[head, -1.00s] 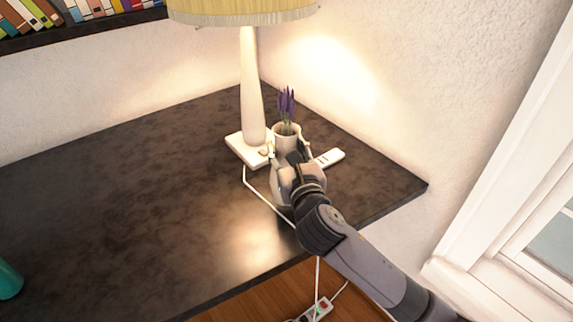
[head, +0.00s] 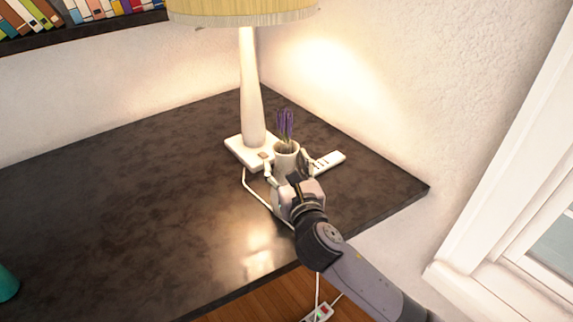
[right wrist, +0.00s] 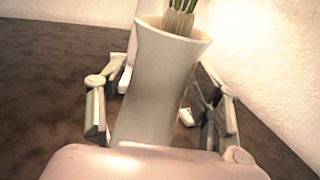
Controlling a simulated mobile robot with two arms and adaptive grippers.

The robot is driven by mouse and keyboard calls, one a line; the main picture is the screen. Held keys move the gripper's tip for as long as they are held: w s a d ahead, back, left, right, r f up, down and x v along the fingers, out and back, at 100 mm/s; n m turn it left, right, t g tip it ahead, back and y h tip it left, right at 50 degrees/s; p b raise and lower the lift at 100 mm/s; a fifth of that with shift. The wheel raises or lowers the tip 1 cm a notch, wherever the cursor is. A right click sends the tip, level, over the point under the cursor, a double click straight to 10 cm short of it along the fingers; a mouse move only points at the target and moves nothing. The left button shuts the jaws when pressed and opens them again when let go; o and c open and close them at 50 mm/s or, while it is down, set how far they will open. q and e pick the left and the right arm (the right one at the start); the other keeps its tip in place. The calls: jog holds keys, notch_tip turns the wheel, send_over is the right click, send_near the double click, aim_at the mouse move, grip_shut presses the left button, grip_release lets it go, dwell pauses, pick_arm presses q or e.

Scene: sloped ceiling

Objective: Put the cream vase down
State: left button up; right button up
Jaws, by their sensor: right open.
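The cream vase (head: 287,154) holds purple flowers (head: 286,126) and stands upright on the dark table (head: 130,190), just right of the lamp's base. My right gripper (head: 287,168) is open, with one finger on each side of the vase. In the right wrist view the vase (right wrist: 160,85) rises between the open fingers (right wrist: 160,110), with gaps visible on both sides. The lower part of the vase is hidden by my gripper in both views. My left gripper is not in view.
A lamp (head: 252,100) with a yellow shade stands close on the left. A white remote (head: 328,161) lies close on the right. The lamp's cord (head: 252,194) runs past my gripper. The table's left side is mostly clear.

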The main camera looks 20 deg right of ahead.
jog(key=shift+s+r, duration=0.1)
jog(key=shift+s, duration=0.05)
jog(key=s, duration=1.1)
jog(key=shift+s+a, duration=0.3)
jog(key=shift+s, duration=0.1)
jog(key=shift+w, duration=0.1)
